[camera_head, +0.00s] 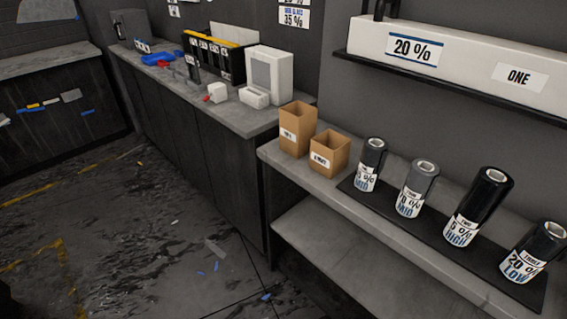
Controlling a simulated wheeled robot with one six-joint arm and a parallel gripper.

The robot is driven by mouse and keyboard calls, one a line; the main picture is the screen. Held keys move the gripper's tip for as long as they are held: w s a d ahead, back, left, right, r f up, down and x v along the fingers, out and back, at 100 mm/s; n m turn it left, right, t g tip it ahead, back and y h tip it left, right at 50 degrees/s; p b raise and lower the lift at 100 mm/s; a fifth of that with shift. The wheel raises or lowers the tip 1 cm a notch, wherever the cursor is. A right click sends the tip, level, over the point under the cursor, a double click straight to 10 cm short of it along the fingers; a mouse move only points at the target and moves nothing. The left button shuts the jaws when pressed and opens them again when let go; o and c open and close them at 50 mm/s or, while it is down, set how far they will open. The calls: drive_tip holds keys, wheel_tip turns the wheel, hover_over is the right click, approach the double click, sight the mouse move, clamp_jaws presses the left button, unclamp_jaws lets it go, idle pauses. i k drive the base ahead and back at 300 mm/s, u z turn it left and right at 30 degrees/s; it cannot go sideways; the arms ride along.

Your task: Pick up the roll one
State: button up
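Several upright film rolls stand in a row on a black mat (349,187) on the grey shelf at the right. The leftmost is a dark roll (373,152), the smallest in view; its word is too small to read. Beside it is a grey roll (424,170), its label also unclear. A taller black roll (491,190) has a label ending in "HIGH". The rightmost black roll (547,239) reads "20 % LOW". A long white box (470,62) above carries "20 %" and "ONE" signs. My gripper is not in view.
Two open cardboard boxes (297,116) stand left of the mat. A long counter (232,115) along the wall holds a white machine (270,74), black bins and blue items. A lower shelf (330,240) is empty. The floor (130,240) is open, with small scraps.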

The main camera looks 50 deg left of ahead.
sight(374, 152)
drive_tip(key=u, duration=1.8)
drive_tip(key=k, duration=0.6)
drive_tip(key=u, duration=0.85)
drive_tip(key=i, duration=1.4)
drive_tip(key=z, duration=0.85)
